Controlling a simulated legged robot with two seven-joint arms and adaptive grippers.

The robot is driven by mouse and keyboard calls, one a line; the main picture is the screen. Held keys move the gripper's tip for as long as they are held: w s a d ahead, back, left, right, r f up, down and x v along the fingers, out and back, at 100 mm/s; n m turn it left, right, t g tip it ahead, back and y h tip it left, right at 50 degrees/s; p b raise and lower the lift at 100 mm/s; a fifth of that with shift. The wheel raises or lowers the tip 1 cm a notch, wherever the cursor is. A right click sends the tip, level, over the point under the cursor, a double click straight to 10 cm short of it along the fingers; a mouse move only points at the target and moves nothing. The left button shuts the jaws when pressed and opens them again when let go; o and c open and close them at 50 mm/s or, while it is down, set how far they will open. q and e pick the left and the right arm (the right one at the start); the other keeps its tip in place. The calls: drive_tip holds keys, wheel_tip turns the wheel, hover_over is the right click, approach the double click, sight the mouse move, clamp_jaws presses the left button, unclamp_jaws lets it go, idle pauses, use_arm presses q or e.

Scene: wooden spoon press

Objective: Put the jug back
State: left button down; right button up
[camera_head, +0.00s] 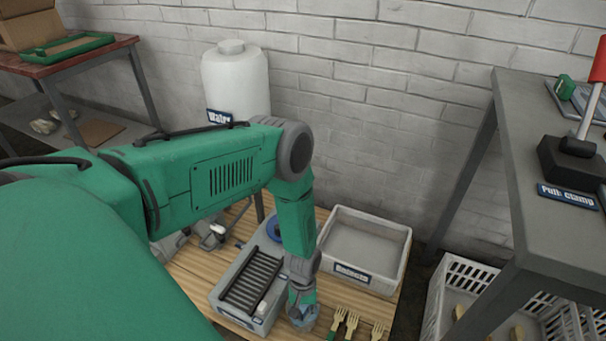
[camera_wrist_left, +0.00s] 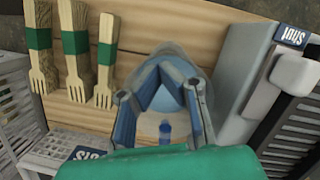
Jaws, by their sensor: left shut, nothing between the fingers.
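My left gripper (camera_head: 302,312) reaches down at the front of the wooden table, between the grey ribbed unit and the wooden forks. In the left wrist view its blue-padded fingers (camera_wrist_left: 166,72) come together at the tips with nothing gripped. A translucent bluish rounded shape (camera_wrist_left: 178,47) shows around the fingertips there. It may be the jug, but its outline and handle are mostly hidden by the fingers. I cannot tell whether the fingers are inside it or above it. My right gripper is not in view.
The grey ribbed unit (camera_head: 226,285) is just left of the gripper; three forks (camera_head: 351,322) with green bands lie to the right. A grey "Rejects" bin (camera_head: 397,262) stands behind. A white "Water" tank (camera_head: 236,85) is at the wall. A clamp table (camera_head: 555,235) is far right.

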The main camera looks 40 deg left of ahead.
use_arm(q)
drive_tip(key=v, duration=1.1)
drive_tip(key=shift+r, duration=0.35)
drive_tip(key=shift+w+a, duration=0.1)
drive_tip(key=shift+a, duration=0.05)
drive_tip(key=s+d+r+m+t+y, duration=0.1)
drive_tip(key=s+d+r+m, duration=0.1)
drive_tip(key=s+r+m, duration=0.45)
drive_tip(key=s+d+r+m+t+y, duration=0.1)
drive_tip(key=s+d+r+m+t, duration=0.15)
drive_tip(key=s, duration=0.75)
wheel_tip(320, 180, up, 17)
drive_tip(key=p, duration=1.6)
drive_tip(key=shift+a+g+p, duration=0.3)
drive_tip(key=shift+a+g, duration=0.05)
drive_tip(key=shift+a, duration=0.15)
